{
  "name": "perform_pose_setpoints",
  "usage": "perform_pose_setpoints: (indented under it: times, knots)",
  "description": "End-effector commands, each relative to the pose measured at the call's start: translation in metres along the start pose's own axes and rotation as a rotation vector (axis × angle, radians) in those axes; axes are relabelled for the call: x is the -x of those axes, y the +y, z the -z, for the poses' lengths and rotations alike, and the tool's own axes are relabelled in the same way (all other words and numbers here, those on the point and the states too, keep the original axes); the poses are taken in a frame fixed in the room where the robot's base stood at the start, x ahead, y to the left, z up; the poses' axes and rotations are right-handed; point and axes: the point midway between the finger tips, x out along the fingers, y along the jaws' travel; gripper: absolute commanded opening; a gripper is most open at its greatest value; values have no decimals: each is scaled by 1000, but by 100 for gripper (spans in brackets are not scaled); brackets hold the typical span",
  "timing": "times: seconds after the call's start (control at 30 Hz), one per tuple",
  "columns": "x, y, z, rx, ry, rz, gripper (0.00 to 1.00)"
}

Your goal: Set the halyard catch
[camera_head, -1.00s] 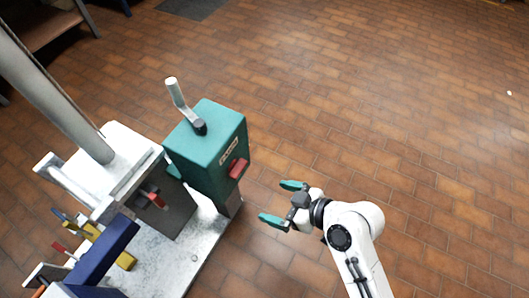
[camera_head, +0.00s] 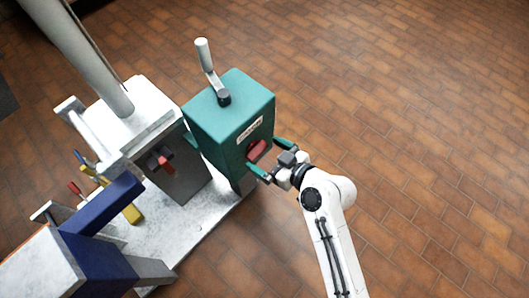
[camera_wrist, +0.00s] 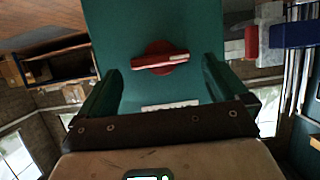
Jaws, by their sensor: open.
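The teal winch box (camera_head: 222,118) has a grey crank on top. On its face near me is a red catch (camera_head: 257,150); I take this for the halyard catch. In the wrist view the catch (camera_wrist: 160,58) is a red disc with a bar across it, lying nearly level in the picture. My gripper (camera_head: 264,157) is open in front of that face. In the wrist view its teal fingers (camera_wrist: 161,80) stand left and right of the catch, with a gap on each side. I cannot tell how deep the fingertips reach or whether they touch the box.
The grey crank (camera_head: 210,72) rises from the box top. A grey mast (camera_head: 80,55) stands in a white block to the left. Another red handle (camera_head: 160,163) is on a grey box. A blue vise-like piece (camera_head: 100,215) is front left. Open tiled floor (camera_head: 420,130) lies right.

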Motion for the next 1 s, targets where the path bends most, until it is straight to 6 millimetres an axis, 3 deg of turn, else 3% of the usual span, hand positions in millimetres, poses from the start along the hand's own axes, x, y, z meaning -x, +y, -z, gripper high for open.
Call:
perform_pose_setpoints:
  times: [0.2, 0.47, 1.0]
  knots:
    - [-14, 0, 0, 0, 0, 0, 100]
    - [-15, 0, 0, 0, 0, 0, 100]
    - [-14, 0, 0, 0, 0, 0, 49]
